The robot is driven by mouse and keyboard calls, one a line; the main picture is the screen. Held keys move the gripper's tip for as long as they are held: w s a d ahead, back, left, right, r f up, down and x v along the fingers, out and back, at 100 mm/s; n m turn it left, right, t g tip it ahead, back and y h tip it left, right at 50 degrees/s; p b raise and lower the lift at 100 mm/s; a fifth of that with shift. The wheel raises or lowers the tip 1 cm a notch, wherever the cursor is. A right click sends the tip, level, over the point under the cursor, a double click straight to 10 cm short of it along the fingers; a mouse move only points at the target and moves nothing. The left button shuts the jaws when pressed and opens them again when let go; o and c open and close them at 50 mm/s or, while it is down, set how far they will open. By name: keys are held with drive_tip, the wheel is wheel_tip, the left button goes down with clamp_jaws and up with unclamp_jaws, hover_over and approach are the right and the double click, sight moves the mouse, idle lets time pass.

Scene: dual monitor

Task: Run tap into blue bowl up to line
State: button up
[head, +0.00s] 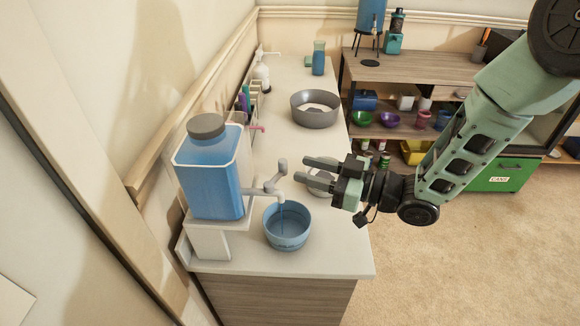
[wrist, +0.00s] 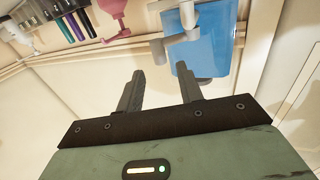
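The blue bowl (head: 288,238) stands upright on the white counter under the tap (head: 268,186). The grey tap sticks out from the clear dispenser (head: 208,185) of blue liquid, its lever tilted up to the right. A thin bluish streak shows between the spout and the bowl's inside; I cannot clearly tell the level or see a line. My gripper (head: 307,170) is open and empty, its fingers apart, to the right of the lever and above the bowl's right side. In the wrist view, the tap (wrist: 187,38) and blue dispenser (wrist: 212,40) lie beyond the open fingers (wrist: 158,88).
A grey round basin (head: 315,118) stands farther back on the counter (head: 335,240). A pale round item (head: 321,183) is partly hidden behind my gripper. A pink item (head: 257,128) and a rack of coloured tools stand by the wall. A blue bottle (head: 318,58) stands at the back.

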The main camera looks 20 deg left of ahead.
drive_tip(key=s+d+b, duration=0.1)
drive_tip(key=d, duration=1)
drive_tip(key=shift+a, duration=0.1)
idle(6.8)
